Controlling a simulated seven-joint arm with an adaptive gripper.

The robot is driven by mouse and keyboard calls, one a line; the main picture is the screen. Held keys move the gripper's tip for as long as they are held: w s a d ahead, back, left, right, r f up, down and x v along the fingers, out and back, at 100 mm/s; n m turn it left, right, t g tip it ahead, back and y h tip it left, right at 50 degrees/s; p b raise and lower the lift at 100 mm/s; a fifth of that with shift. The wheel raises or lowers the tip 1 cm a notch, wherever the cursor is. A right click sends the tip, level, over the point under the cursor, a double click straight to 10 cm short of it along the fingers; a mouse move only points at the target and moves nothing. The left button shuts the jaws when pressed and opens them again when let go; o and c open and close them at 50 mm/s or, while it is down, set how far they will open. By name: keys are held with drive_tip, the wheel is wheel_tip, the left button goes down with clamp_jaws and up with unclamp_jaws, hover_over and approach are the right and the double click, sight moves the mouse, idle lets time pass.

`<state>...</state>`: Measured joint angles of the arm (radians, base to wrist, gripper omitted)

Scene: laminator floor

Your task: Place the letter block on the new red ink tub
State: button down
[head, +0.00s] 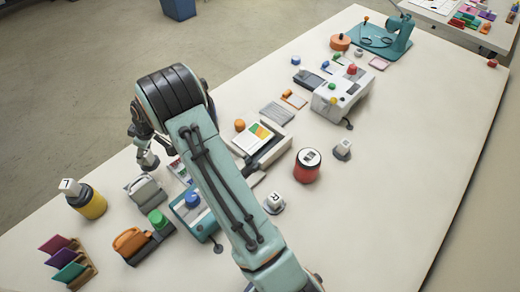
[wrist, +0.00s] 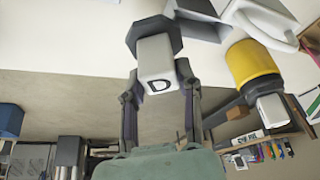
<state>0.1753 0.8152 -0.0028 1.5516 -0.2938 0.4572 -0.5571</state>
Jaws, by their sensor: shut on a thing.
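My gripper (wrist: 162,100) is shut on a white letter block (wrist: 157,60) marked D, which has a dark many-sided base. In the head view the block (head: 148,160) hangs at the left of the table, and my arm partly covers the gripper. A red tub (head: 307,170) with a dark rim and a pale top with a dark mark stands mid-table, right of my arm, well apart from the gripper. Its top looks clear of any block.
A yellow tub (head: 92,205) carries a white letter block (head: 70,187) at the left. A block marked R (head: 274,203) and another small block (head: 342,148) stand near the red tub. A grey device (head: 145,192) is below my gripper.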

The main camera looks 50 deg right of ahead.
drive_tip(key=s+d+r+m, duration=0.1)
drive_tip(key=s+d+r, duration=0.35)
drive_tip(key=s, duration=0.65)
drive_tip(key=s+d+r+m+h, duration=0.1)
drive_tip(key=s+d+r, duration=0.4)
drive_tip(key=s, duration=0.7)
drive_tip(key=s+d+r+m, duration=0.1)
drive_tip(key=s+d+r, duration=0.4)
drive_tip(key=s, duration=0.6)
drive_tip(key=m+h, duration=0.1)
drive_tip(key=m, duration=0.2)
hover_over(303, 152)
drive_tip(key=s, duration=0.3)
drive_tip(key=shift+t, duration=0.3)
drive_tip(key=f, duration=0.5)
drive_tip(key=a+f, duration=0.1)
drive_tip(key=f, duration=0.1)
drive_tip(key=shift+w+f, duration=0.15)
drive_tip(key=shift+f, duration=0.1)
drive_tip(key=shift+w+d+f, duration=0.1)
drive_tip(key=shift+d+f, duration=0.1)
drive_tip(key=shift+w+d+f, duration=0.1)
drive_tip(key=shift+d+f, duration=0.05)
drive_tip(key=shift+f, duration=0.75)
drive_tip(key=shift+d+f, duration=0.1)
drive_tip(key=shift+f, duration=0.8)
